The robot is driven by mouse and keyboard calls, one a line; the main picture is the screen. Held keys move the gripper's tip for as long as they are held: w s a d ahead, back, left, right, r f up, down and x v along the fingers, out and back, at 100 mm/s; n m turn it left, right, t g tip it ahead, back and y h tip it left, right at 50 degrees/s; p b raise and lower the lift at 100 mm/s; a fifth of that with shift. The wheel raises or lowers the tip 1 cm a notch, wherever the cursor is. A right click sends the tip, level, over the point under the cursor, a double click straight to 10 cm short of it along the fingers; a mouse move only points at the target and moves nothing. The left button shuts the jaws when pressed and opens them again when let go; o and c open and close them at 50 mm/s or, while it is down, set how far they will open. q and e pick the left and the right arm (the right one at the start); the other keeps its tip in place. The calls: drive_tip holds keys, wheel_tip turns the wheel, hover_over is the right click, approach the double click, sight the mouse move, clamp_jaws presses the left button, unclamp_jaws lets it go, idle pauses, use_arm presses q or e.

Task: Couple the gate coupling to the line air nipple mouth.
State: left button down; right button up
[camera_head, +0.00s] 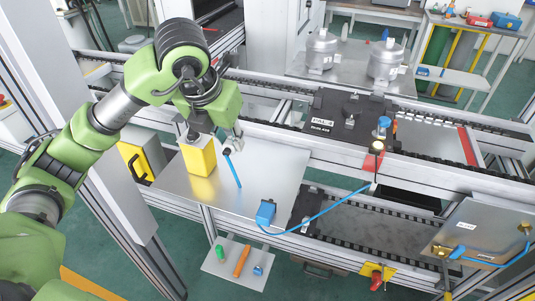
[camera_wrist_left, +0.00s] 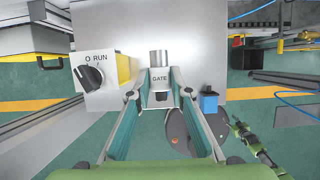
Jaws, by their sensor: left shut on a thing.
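My left gripper (camera_head: 231,141) is above the grey metal plate, to the right of the yellow switch box. In the left wrist view its fingers (camera_wrist_left: 160,90) are shut on the silver gate coupling (camera_wrist_left: 158,59), marked GATE. In the head view a short blue length (camera_head: 234,172) hangs below the gripper. The line air nipple mouth cannot be told for sure. Brass fittings (camera_head: 440,251) show on the metal panel (camera_head: 487,226) at lower right, well apart from my left gripper.
The yellow switch box (camera_head: 199,157) stands close beside the gripper; its RUN knob (camera_wrist_left: 90,77) shows in the wrist view. A blue box (camera_head: 265,212) with a blue hose (camera_head: 320,222) is at the plate's front right. The plate (camera_head: 271,178) has bare room.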

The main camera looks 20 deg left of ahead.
use_arm(q)
drive_tip(key=w+d+f+p, duration=0.1)
drive_tip(key=w+d+f, duration=0.1)
drive_tip(key=w+d, duration=0.15)
drive_tip(key=p, duration=0.1)
hover_over(268, 164)
drive_tip(key=s, duration=0.2)
drive_tip(key=f, duration=0.5)
drive_tip(key=shift+w+a+f, duration=0.1)
drive_tip(key=shift+w+f, duration=0.1)
drive_tip(key=shift+f, duration=0.05)
wheel_tip(268, 164, down, 3)
drive_tip(key=shift+w+p, duration=0.1)
drive_tip(key=shift+p, duration=0.45)
drive_tip(key=shift+f, duration=0.1)
drive_tip(key=shift+f+b, duration=0.15)
drive_tip(key=shift+b, duration=0.15)
drive_tip(key=c, duration=1.8)
unclamp_jaws()
drive_tip(key=shift+c, duration=0.2)
